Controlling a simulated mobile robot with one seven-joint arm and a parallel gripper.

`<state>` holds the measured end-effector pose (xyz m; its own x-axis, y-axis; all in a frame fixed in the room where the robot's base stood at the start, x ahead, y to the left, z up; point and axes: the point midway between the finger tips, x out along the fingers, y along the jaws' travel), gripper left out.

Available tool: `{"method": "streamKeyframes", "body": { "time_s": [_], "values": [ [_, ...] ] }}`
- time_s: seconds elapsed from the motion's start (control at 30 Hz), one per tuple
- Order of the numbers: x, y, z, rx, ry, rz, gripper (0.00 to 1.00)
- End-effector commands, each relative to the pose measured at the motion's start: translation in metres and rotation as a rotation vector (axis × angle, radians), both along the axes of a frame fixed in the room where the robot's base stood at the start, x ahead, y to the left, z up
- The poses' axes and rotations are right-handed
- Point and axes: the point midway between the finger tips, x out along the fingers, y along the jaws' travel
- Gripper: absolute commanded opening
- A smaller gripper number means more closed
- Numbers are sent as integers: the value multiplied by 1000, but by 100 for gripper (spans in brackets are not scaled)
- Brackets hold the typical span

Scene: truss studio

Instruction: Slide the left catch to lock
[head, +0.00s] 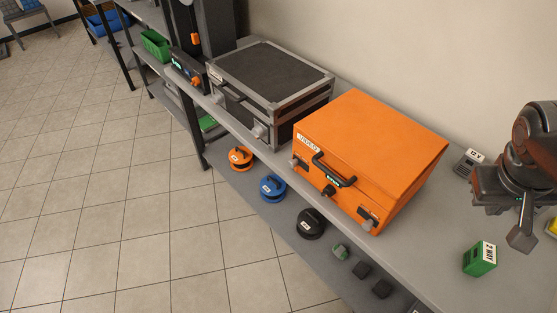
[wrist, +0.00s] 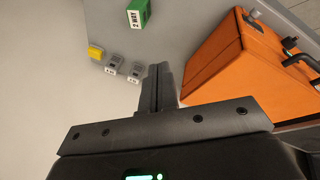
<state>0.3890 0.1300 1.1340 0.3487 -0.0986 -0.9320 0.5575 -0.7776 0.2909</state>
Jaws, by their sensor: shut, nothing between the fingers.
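The orange case (head: 372,150) labelled VIDEO stands closed on the shelf top. Its front has a black handle (head: 333,170), a left catch (head: 299,163) and a right catch (head: 368,217), with a dark latch (head: 328,191) between them. The left catch is too small to tell whether it is locked. My gripper (head: 522,238) is at the right, above the shelf top and apart from the case. In the wrist view the fingers (wrist: 158,72) are together and empty. The orange case (wrist: 240,65) shows to their right there; its left catch is not clearly visible.
A black case with grey edges (head: 268,75) stands left of the orange one. A green box labelled 2 WAY (head: 480,259) and a grey block (head: 468,162) stand to the right. Several reels and small blocks lie on the lower shelf (head: 230,180). A wall runs behind.

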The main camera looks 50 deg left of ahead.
Motion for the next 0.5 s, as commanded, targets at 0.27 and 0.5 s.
{"method": "streamKeyframes", "body": {
  "time_s": [0.27, 0.5],
  "values": [
    [23, 95, -14, -160, 25, 267, 0],
    [22, 186, -35, -293, 20, 492, 0]
  ]
}}
